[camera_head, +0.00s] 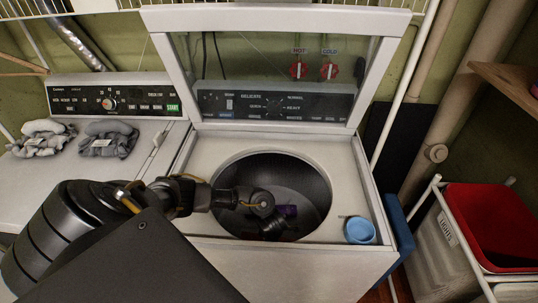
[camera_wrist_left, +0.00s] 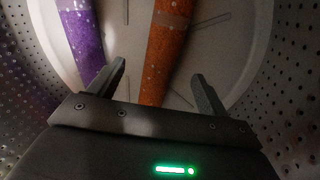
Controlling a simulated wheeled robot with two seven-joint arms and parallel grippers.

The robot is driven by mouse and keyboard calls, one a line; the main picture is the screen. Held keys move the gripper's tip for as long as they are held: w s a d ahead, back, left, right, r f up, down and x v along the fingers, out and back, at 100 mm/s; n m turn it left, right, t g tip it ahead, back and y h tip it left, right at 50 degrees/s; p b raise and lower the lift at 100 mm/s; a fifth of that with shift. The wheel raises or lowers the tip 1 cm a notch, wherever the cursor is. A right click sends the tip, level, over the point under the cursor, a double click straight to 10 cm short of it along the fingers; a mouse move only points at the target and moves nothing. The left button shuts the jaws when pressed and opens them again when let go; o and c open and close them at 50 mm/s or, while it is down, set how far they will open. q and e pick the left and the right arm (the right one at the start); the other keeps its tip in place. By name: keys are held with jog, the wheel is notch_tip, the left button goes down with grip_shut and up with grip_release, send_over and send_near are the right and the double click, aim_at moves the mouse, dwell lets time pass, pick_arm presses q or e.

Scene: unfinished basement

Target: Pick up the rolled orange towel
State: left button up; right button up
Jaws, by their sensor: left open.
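The rolled orange towel (camera_wrist_left: 168,45) lies on the pale drum floor in the left wrist view. It has pale spots and stands lengthwise in the picture, between the lines of my two fingers. My left gripper (camera_wrist_left: 158,72) is open, with one finger on each side of the towel's near part; I cannot tell whether they touch it. A rolled purple towel (camera_wrist_left: 84,42) lies to the left, beside the left finger. In the head view my left arm reaches into the washer drum (camera_head: 318,190), and the purple towel (camera_head: 287,211) shows partly; the orange one is hidden there.
The perforated drum wall (camera_wrist_left: 293,70) surrounds the gripper closely. The washer lid (camera_head: 262,18) stands open. A blue cup (camera_head: 359,230) sits on the washer's front right corner. A red-lined basket (camera_head: 490,215) stands at right.

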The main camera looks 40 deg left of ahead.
pick_arm(q)
jog(key=shift+x, duration=2.7)
jog(key=c, duration=1.1)
jog(key=shift+r, duration=0.15)
jog(key=shift+r+p, duration=5)
jog(key=shift+r, duration=8.9)
